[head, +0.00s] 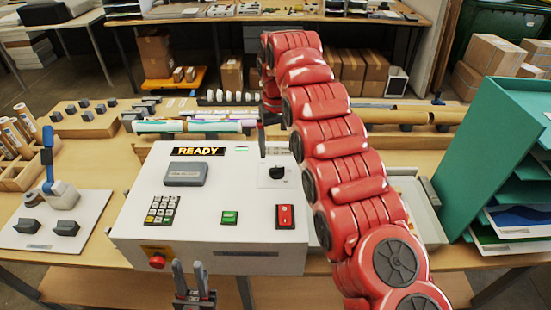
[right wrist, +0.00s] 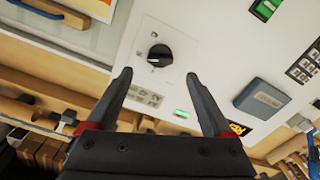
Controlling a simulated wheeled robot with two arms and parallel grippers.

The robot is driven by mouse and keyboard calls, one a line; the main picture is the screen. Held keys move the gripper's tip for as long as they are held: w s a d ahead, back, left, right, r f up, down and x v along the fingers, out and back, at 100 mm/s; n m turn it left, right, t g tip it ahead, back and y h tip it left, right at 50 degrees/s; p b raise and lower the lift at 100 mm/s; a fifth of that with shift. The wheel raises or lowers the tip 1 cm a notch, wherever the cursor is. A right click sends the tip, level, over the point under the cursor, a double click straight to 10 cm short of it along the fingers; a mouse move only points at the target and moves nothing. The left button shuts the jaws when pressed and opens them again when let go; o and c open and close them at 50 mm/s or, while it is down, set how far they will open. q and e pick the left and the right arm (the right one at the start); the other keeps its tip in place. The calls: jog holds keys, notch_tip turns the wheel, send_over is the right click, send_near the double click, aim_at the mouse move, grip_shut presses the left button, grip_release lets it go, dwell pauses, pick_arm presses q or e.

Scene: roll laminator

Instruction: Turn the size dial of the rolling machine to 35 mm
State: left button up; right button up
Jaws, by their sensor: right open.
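The black size dial (head: 278,173) is on a light plate on the right of the white machine's top (head: 140,215). In the right wrist view the dial (right wrist: 160,55) shows a white pointer mark towards the left; the scale marks are too small to read. My right gripper (right wrist: 158,76) is open and empty. The dial appears just beyond its fingertips, roughly centred between them, with no visible contact. In the head view, my red right arm hides most of this gripper. My left gripper (head: 190,268) is at the machine's front edge, its fingers apart and empty.
The machine has a READY display (head: 198,151), a keypad (head: 161,209), a green button (head: 229,218), a red switch (head: 285,216) and a red stop knob (head: 157,261). Rolls (head: 190,127) lie behind it. A teal shelf (head: 492,150) stands at right and a blue-handled lever (head: 47,150) at left.

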notch_tip(320, 180, up, 11)
jog(key=p, duration=0.7)
jog(key=shift+w+f+p, duration=0.15)
jog(key=shift+p, duration=0.25)
